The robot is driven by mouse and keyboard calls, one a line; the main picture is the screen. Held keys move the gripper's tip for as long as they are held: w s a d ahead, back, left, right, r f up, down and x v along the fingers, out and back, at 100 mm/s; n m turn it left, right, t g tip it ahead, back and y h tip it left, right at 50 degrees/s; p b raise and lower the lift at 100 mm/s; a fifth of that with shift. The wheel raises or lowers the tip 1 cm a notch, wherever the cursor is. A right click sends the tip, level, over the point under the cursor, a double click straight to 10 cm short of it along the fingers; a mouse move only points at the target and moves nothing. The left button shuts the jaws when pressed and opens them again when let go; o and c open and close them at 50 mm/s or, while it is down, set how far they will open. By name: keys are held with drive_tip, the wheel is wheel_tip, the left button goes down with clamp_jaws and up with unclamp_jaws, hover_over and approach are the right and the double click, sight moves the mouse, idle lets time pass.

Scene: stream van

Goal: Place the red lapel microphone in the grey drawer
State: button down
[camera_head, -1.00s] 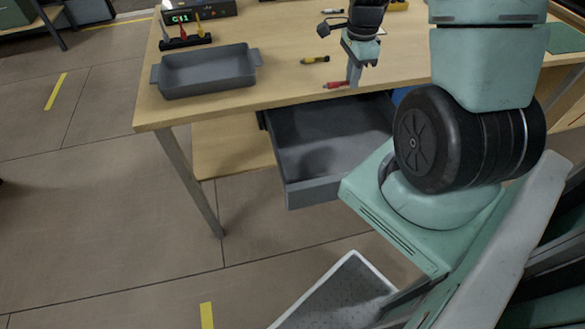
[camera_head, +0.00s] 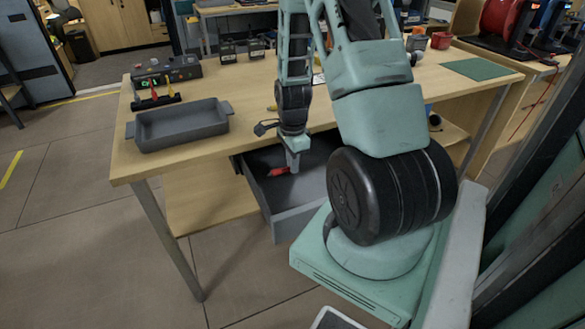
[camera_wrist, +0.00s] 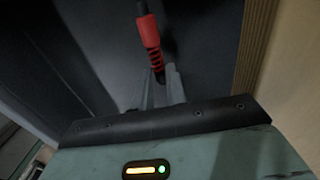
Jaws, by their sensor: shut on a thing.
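The red lapel microphone (camera_head: 279,171) is held in the tips of my gripper (camera_head: 291,166). It also shows in the wrist view (camera_wrist: 150,44), red with a dark end, between the narrow fingers (camera_wrist: 160,88). The grey drawer (camera_head: 296,222) is pulled out under the table's front edge. My gripper points down over the drawer's opening, with the microphone above or just inside it; the exact height is hard to tell. My arm hides the drawer's right part.
The wooden table (camera_head: 228,87) stands over the drawer. A grey tray (camera_head: 180,127) sits on its left end, near a box with a green display (camera_head: 167,70) and a rack of coloured plugs (camera_head: 156,99). A green mat (camera_head: 482,69) lies at the right.

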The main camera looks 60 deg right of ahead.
drive_tip(key=shift+f, duration=1)
drive_tip(key=shift+f, duration=0.2)
drive_tip(key=c, duration=1.4)
unclamp_jaws()
drive_tip(key=shift+r, duration=0.15)
